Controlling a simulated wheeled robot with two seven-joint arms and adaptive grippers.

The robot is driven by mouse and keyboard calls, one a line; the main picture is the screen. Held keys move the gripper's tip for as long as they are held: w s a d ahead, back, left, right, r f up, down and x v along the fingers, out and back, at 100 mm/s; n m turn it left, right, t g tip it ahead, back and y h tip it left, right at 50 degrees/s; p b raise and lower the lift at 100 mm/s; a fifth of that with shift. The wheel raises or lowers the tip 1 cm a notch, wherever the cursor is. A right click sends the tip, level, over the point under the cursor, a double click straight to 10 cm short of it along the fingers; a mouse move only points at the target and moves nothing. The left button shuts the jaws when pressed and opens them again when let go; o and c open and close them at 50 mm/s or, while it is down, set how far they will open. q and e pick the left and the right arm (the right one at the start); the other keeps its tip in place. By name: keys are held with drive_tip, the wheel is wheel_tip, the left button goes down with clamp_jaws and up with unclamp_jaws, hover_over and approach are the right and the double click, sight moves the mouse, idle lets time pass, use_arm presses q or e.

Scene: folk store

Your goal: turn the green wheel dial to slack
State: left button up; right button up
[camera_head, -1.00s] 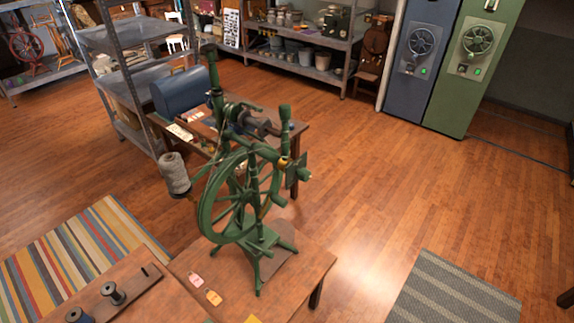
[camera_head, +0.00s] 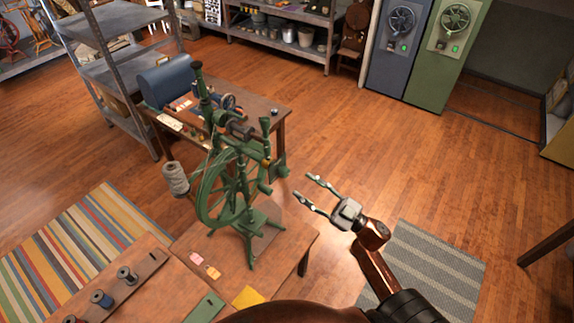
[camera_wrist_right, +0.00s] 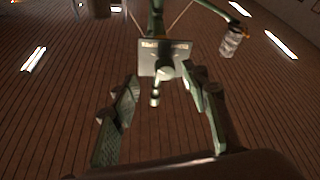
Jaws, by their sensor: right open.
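The green spinning wheel (camera_head: 219,195) stands on a small wooden table (camera_head: 302,240). On its right side is a small green dial part (camera_head: 281,171). In the right wrist view a labelled plate (camera_wrist_right: 148,62) has a pale round hub (camera_wrist_right: 166,72) and a short green peg below it; the lettering is too small to read. My right gripper (camera_head: 303,186) is open and empty, just right of the dial and apart from it. In the right wrist view its two fingers (camera_wrist_right: 160,85) spread either side of the peg, with no clear contact. My left gripper is out of view.
A table with a blue box (camera_head: 168,82) stands behind. Open wooden floor (camera_head: 380,160) lies to the right, with a grey striped rug (camera_head: 440,265).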

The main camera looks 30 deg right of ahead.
sight(288, 174)
drive_tip(key=shift+n+y, duration=0.3)
drive_tip(key=shift+y, duration=0.1)
drive_tip(key=w+a+r+p, duration=0.1)
drive_tip(key=w+r, duration=0.1)
drive_tip(key=w+a+r+p, duration=0.1)
drive_tip(key=w+a+r, duration=0.1)
drive_tip(key=shift+w+a, duration=0.2)
drive_tip(key=shift+a, duration=0.1)
drive_tip(key=shift+w+a+r, duration=0.1)
drive_tip(key=shift+w+a, duration=0.3)
drive_tip(key=shift+w, duration=0.25)
clamp_jaws()
